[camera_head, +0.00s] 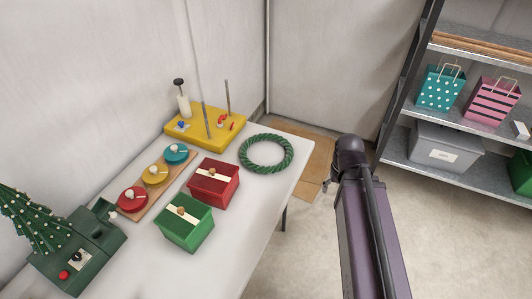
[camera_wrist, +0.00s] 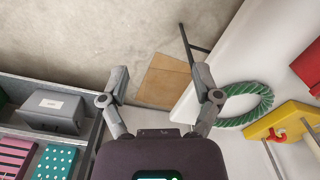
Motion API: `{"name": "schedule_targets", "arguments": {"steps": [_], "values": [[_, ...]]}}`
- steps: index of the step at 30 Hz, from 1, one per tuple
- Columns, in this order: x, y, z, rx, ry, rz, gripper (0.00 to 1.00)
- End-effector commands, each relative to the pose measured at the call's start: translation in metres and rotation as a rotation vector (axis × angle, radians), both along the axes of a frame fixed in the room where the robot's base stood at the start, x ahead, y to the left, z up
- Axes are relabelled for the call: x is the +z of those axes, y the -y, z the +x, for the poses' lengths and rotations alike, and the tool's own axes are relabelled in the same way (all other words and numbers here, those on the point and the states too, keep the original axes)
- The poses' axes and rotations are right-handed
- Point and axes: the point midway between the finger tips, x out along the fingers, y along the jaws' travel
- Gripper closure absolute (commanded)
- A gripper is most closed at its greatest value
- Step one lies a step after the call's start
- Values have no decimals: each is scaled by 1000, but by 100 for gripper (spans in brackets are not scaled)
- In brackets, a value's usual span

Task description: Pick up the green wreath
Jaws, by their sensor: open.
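The green wreath (camera_head: 266,138) is a twisted dark-green ring lying flat on the white table (camera_head: 262,218), near its far right corner. In the wrist view the wreath (camera_wrist: 268,92) shows at the right, to the right of my gripper (camera_wrist: 160,72). My gripper is open and empty, its two fingers spread wide, and it is apart from the wreath. In the head view my arm reaches up right of the table and hides most of my gripper.
A yellow board with posts (camera_head: 205,129) stands behind the wreath. A red box (camera_head: 211,190) and a green box (camera_head: 183,232) stand in front of it. A metal shelf (camera_head: 452,178) with gift bags and a grey bin (camera_head: 447,148) is at the right. Cardboard (camera_head: 312,160) lies on the floor.

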Motion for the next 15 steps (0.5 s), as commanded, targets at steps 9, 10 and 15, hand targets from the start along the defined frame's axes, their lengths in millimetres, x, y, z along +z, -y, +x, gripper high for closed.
{"name": "schedule_targets", "arguments": {"steps": [9, 10, 15], "values": [[-4, -8, 25, 203, 15, 10, 7], [-5, -10, 29, 240, 17, 12, 7], [-9, -23, 55, 494, 35, 19, 7]]}}
